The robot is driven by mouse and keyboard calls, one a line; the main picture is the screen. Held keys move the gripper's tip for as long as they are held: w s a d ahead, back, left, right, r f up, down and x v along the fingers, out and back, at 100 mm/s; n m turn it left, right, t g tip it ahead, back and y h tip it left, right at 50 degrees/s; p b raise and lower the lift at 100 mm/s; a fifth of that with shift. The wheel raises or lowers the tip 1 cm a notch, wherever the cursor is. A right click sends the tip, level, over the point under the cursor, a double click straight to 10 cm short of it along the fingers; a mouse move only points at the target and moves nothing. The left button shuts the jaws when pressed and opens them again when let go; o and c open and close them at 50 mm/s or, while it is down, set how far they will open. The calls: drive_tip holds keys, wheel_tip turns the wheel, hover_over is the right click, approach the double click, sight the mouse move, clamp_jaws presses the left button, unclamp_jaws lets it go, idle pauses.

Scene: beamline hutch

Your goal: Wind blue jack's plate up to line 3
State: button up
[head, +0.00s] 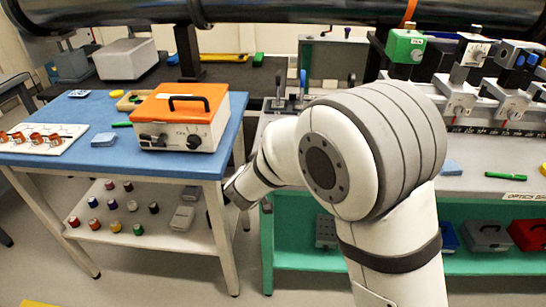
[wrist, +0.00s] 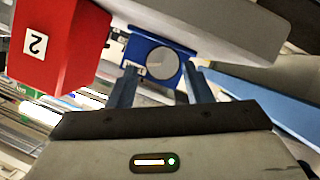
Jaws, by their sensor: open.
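In the wrist view a blue block-like body (wrist: 141,52) with a round grey face (wrist: 161,63) and a small white label sits under a large grey slab. It may be the blue jack with its knob, but I cannot make out a plate or scale lines. My gripper (wrist: 160,78) is open, its two blue-grey fingers on either side of the round face's lower part. I cannot tell whether they touch it. In the head view my arm blocks the middle of the scene, and I cannot make out the jack or the fingers there.
A red block marked 2 (wrist: 55,45) is close left of my gripper in the wrist view. A blue-topped table (head: 62,110) with an orange-topped control box (head: 182,118) stands left. The green bench (head: 290,235) is behind my arm; instruments (head: 405,46) line its rail.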

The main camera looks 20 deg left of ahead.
drive_tip(key=shift+x, duration=1.55)
drive_tip(key=shift+a, duration=0.15)
drive_tip(key=shift+c, duration=0.2)
drive_tip(key=c, duration=0.7)
drive_tip(key=shift+o, duration=0.2)
drive_tip(key=m+y+b, duration=0.2)
drive_tip(key=m+b, duration=0.1)
drive_tip(key=shift+f+g, duration=0.1)
drive_tip(key=shift+g, duration=0.2)
drive_tip(key=m+y+b, duration=0.1)
drive_tip(key=b, duration=0.2)
drive_tip(key=shift+d+m+y+b, duration=0.25)
drive_tip(key=shift+m+y+b, duration=0.15)
drive_tip(key=shift+m+b, duration=0.3)
drive_tip(key=shift+r, duration=0.25)
